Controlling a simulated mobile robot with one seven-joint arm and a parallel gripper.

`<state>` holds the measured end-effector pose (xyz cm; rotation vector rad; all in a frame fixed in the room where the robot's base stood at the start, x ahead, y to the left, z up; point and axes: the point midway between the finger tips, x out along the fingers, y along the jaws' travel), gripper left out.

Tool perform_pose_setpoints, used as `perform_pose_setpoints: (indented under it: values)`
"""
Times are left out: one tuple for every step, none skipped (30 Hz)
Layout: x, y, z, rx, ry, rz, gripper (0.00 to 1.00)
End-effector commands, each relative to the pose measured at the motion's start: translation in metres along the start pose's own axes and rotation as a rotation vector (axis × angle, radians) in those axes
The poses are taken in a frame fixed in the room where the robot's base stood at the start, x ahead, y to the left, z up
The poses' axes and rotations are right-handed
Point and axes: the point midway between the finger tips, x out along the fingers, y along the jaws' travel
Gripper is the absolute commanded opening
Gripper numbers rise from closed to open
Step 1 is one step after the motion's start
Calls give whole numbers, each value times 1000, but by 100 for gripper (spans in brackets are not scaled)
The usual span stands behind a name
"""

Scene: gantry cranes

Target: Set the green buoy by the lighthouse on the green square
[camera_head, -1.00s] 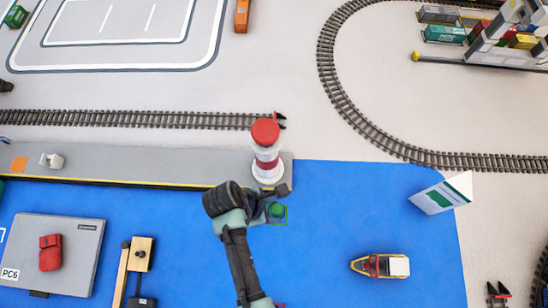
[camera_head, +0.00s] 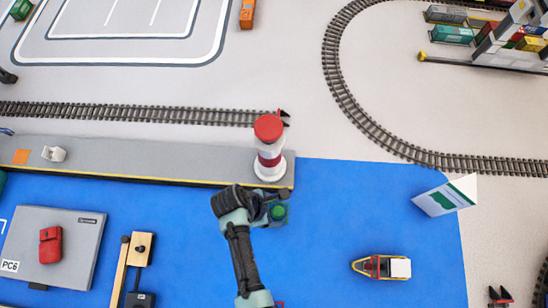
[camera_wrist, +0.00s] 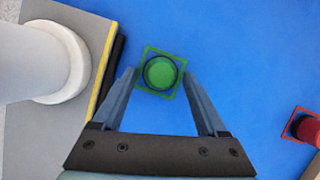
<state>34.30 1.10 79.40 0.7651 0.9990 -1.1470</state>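The green buoy (camera_wrist: 160,73) stands inside the outlined green square (camera_wrist: 143,87) on the blue mat, roughly at its middle, and looks upright from above. In the head view the buoy (camera_head: 278,212) is just below and right of the red-and-white lighthouse (camera_head: 268,155). The lighthouse base (camera_wrist: 62,75) also shows at the left of the wrist view. My gripper (camera_wrist: 160,75) is open, its fingers apart on either side of the buoy, with gaps showing between them and it. In the head view my gripper (camera_head: 277,205) partly hides the square.
The grey quay (camera_head: 120,160) with a yellow edge runs left of the lighthouse. A red buoy (camera_wrist: 308,128) stands at the right of the wrist view. A small boat (camera_head: 382,267) and a white sign (camera_head: 445,196) are to the right. Open blue mat lies between.

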Motion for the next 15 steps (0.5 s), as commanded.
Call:
perform_pose_setpoints:
  values:
    - [0,0,0,0,0,0,80]
    - [0,0,0,0,0,0,80]
    - [0,0,0,0,0,0,80]
    - [0,0,0,0,0,0,80]
    - [0,0,0,0,0,0,80]
    - [0,0,0,0,0,0,80]
    - [0,0,0,0,0,0,80]
    - [0,0,0,0,0,0,80]
    - [-2,0,1,0,0,0,80]
    - [-3,0,1,0,0,0,80]
    - [-5,0,2,0,0,0,80]
    - [-8,1,2,0,0,2,80]
    - [-12,1,2,0,0,3,80]
    - [-16,1,2,0,0,2,80]
    - [-22,1,2,0,0,4,80]
